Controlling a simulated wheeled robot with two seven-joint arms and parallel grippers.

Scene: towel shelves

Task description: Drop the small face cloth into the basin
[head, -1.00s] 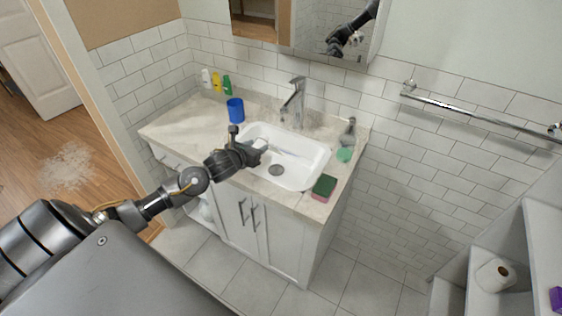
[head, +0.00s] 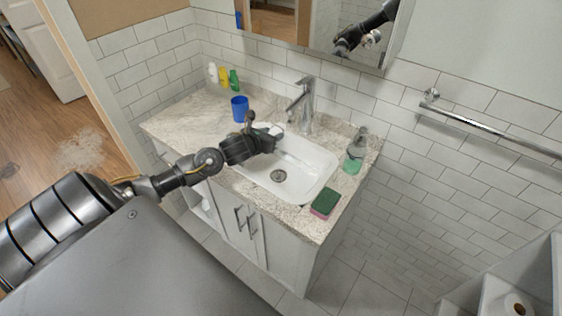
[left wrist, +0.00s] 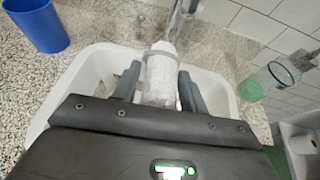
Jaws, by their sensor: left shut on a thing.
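The white basin (head: 312,168) is set in the speckled counter, with a drain at its bottom. My left gripper (head: 272,133) is over the basin's back left part, near the faucet. It is shut on a small white face cloth (left wrist: 160,78), which shows between the two fingers in the left wrist view. In that view the basin (left wrist: 97,66) lies below and around the fingers. In the head view the cloth is mostly hidden by the gripper. My right gripper is not in view.
The chrome faucet (head: 305,100) stands just behind the gripper. A blue cup (head: 240,109) and several small bottles stand at the back left. A green soap bottle (head: 355,155) and a sponge (head: 325,202) are on the right. A towel bar (head: 490,130) is on the wall.

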